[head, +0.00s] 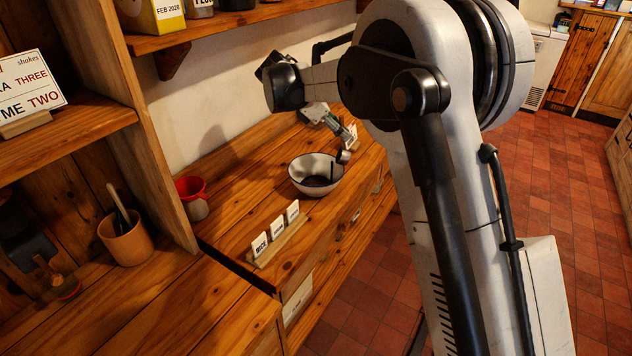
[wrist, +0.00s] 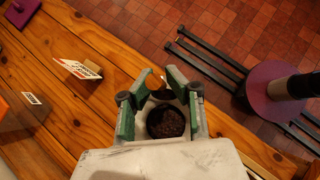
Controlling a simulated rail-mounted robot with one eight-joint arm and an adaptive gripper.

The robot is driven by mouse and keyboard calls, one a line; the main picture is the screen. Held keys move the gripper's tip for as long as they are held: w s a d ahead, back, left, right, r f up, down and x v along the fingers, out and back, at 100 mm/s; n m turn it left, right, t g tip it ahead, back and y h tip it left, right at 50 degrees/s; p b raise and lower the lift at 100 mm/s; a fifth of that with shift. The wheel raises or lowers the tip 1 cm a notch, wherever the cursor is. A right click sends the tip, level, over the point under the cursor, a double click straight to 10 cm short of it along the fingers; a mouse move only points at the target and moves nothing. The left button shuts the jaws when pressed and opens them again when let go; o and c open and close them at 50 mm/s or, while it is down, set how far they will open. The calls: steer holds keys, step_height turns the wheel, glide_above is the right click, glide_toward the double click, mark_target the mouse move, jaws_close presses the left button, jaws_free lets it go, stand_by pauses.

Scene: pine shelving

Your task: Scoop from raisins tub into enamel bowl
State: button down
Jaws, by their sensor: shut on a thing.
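The enamel bowl (head: 299,172), white with a dark rim, stands on the wooden counter in the head view; its inside looks dark. My gripper (head: 347,137) is over the counter just behind and right of the bowl. In the wrist view my gripper (wrist: 164,85) has its green-padded fingers shut on what appears to be the scoop. Its dark round cup (wrist: 165,122) shows between the fingers with brown, grainy contents. In the head view a small dark scoop end (head: 343,156) hangs by the bowl's right rim. I cannot make out the raisins tub for certain.
A rack of label cards (head: 277,236) stands at the counter's front edge. A red cup (head: 190,187) is at the left by the shelf upright. A terracotta pot (head: 128,241) with utensils stands on the nearer counter. A card (wrist: 78,68) stands left of my gripper.

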steer(key=shift+a+r+h+b, duration=0.1)
steer(key=shift+a+h+b, duration=0.55)
steer(key=shift+a+h, duration=0.4)
steer(key=shift+a, duration=0.1)
steer(key=shift+a, duration=0.1)
steer(key=shift+a+f+h+b, duration=0.2)
steer(key=shift+a+h+b, duration=1)
steer(key=shift+b, duration=0.2)
steer(key=shift+t, duration=0.3)
steer(key=shift+s+a+f+n+h+b, duration=0.15)
steer(key=shift+a+f+h+b, duration=0.1)
steer(key=shift+a+h+b, duration=0.45)
steer(key=shift+w+a+f+n+h+b, duration=0.15)
steer(key=shift+a+f+h+b, duration=0.15)
steer(key=shift+h+b, duration=0.55)
